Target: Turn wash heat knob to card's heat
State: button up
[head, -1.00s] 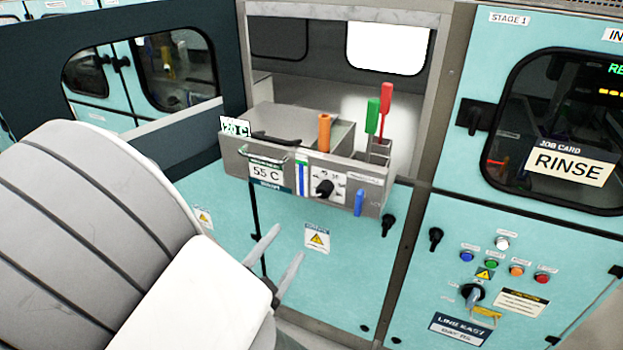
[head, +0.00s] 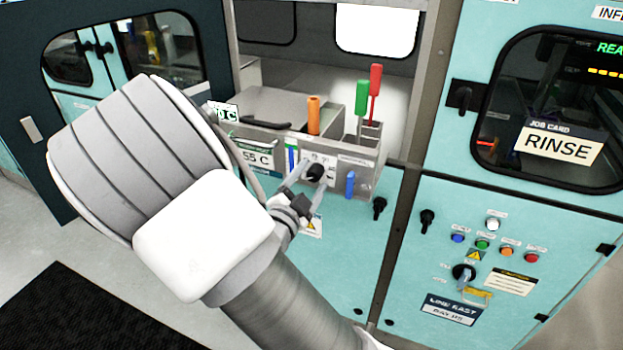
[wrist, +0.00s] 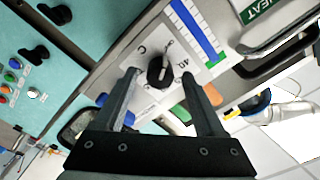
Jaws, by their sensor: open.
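The black wash heat knob (head: 315,172) sits on a white dial plate on the front of the grey module. In the wrist view the knob (wrist: 160,72) shows just past my fingertips, with dial marks around it. My gripper (head: 307,178) is open; in the wrist view its fingers (wrist: 160,78) stand on either side of the knob's line, apart from it as far as I can tell. The card reading 55 C (head: 255,155) is on the module front left of the dial, partly hidden by my arm. A second card (head: 224,112) ending in "0 C" stands above it.
An orange handle (head: 313,115), a green handle (head: 362,97) and a red handle (head: 375,80) stand up from the module. A blue handle (head: 350,184) is right of the dial.

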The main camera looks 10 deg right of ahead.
jog(key=shift+w+d, duration=0.2)
jog(key=shift+w, duration=0.1)
grip_shut()
jog(key=shift+m, duration=0.3)
